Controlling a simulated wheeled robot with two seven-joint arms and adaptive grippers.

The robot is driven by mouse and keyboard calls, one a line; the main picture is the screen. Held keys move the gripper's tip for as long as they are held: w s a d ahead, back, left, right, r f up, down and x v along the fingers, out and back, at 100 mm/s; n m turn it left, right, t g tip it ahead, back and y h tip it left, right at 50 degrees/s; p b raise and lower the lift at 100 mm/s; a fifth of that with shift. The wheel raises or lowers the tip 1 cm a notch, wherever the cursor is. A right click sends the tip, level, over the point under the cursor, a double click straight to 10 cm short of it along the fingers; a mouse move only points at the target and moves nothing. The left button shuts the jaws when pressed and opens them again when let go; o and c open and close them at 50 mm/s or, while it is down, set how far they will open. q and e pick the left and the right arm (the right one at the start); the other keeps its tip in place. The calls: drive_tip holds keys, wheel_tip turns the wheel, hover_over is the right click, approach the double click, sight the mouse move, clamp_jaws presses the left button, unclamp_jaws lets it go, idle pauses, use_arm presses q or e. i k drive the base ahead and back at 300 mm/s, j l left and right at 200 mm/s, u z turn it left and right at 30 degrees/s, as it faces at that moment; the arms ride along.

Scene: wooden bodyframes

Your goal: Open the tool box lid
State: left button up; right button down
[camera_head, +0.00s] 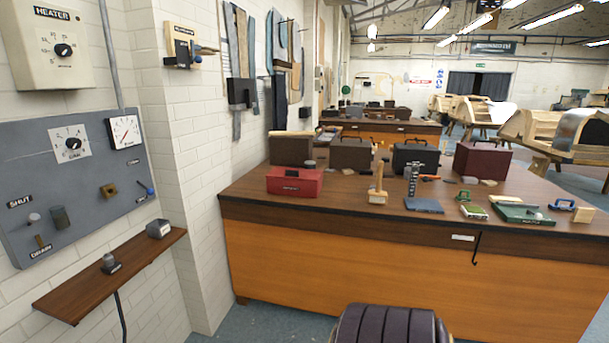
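A red box (294,182) with a dark label on its front sits near the left front corner of the wooden workbench (355,212). It looks like the tool box, and its lid appears shut. The label is too small to read. Neither of my grippers is in the head view.
Brown cases (351,154), a black case (415,159) and a maroon case (482,161) stand behind. A wooden-handled brush (377,186) and small tools lie right of the red box. A dark ribbed seat-like thing (390,325) is in front. A wall shelf (112,275) juts out left.

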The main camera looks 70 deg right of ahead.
sight(283, 173)
drive_tip(key=z, duration=2.1)
